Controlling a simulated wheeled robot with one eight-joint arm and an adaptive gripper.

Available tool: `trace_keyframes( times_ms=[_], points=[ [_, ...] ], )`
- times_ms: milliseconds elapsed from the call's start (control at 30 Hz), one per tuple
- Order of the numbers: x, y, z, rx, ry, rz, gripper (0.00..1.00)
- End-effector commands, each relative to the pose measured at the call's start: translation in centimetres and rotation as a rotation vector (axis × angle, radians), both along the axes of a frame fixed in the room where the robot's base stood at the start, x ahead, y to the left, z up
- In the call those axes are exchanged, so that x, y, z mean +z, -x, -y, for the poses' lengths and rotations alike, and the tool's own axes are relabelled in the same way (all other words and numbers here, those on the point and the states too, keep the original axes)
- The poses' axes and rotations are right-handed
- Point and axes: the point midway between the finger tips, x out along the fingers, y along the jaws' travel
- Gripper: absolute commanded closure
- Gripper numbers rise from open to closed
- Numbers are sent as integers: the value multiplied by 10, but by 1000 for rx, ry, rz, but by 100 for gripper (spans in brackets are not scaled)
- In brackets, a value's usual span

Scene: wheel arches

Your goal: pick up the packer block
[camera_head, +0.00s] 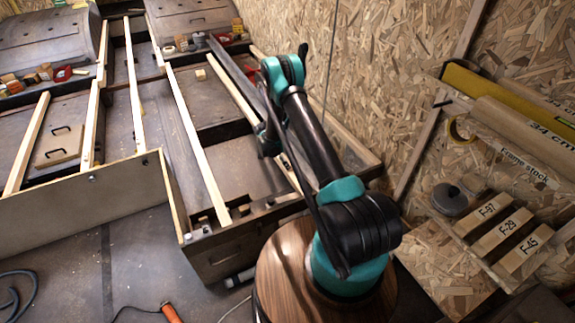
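A small pale wooden block (200,74) lies alone on the dark bed between the long timber strips, upper middle of the head view. It may be the packer block, but no label on it can be read. Other small wooden blocks sit among the items on the ledges behind. My teal and black arm rises from the round wooden top at lower middle and bends at a teal elbow. Its far end folds down behind the upper arm, right of and nearer than the pale block. My gripper's fingers cannot be made out there, nor whether they hold anything.
Long pale strips (196,140) span the framed bed, with low board walls (82,205) at its near side. A shelf at right holds blocks marked F-97 (484,215), F-29 and F-45. An orange-handled tool (171,313) and a cable lie on the floor.

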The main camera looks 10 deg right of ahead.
Motion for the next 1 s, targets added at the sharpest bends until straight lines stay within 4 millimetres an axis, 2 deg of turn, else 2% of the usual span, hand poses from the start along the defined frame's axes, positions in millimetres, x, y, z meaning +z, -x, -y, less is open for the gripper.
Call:
trace_keyframes(
  times_ms=[133, 400, 833, 1000],
  points=[
    [-13, -2, 5, 1, 0, 0, 3],
    [-15, -2, 6, 1, 0, 0, 3],
    [-14, -2, 6, 1, 0, 0, 56],
    [-14, -2, 6, 1, 0, 0, 56]
  ],
)
